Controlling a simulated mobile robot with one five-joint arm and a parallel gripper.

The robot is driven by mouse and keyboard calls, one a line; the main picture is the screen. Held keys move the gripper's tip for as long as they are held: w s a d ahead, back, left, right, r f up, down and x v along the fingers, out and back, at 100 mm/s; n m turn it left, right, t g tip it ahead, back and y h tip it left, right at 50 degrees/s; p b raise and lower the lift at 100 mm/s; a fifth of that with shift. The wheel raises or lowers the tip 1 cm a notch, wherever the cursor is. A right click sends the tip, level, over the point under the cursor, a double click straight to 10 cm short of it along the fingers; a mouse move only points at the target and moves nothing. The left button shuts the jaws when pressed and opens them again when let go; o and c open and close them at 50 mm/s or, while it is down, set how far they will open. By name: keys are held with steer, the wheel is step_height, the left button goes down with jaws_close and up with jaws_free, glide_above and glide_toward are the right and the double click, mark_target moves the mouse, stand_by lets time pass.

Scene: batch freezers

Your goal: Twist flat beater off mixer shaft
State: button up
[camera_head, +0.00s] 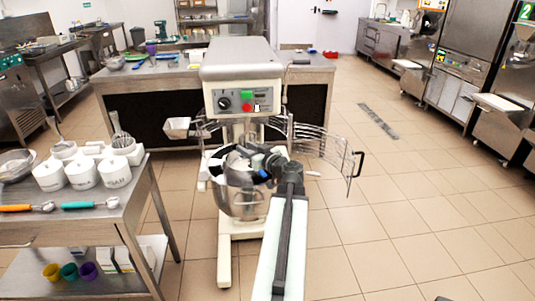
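The floor-standing mixer (241,72) is in the middle, with a dial and green and red buttons on its front. Its steel bowl (243,203) sits below the head. My arm reaches up from the bottom of the picture, and my gripper (243,162) is at the bowl's mouth, under the mixer head. The gripper is small and dark here, and its fingers cannot be told apart. The flat beater and the shaft cannot be made out clearly behind the gripper and arm. Whether the gripper touches the beater cannot be seen.
The wire guard (325,147) stands swung out to the right of the bowl. A steel table (85,222) with white canisters (82,173) and scoops is close on the left. A workbench (140,82) stands behind the mixer. The tiled floor (420,200) at right is mostly clear.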

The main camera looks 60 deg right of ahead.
mark_target(248, 128)
steer(key=s+d+r+m+h, duration=0.1)
steer(key=s+d+h, duration=0.2)
steer(key=s+d, duration=0.25)
steer(key=x, duration=1.5)
steer(key=shift+w+a+f, duration=0.1)
steer(key=shift+w+a, duration=0.05)
steer(key=shift+a, duration=0.15)
jaws_close()
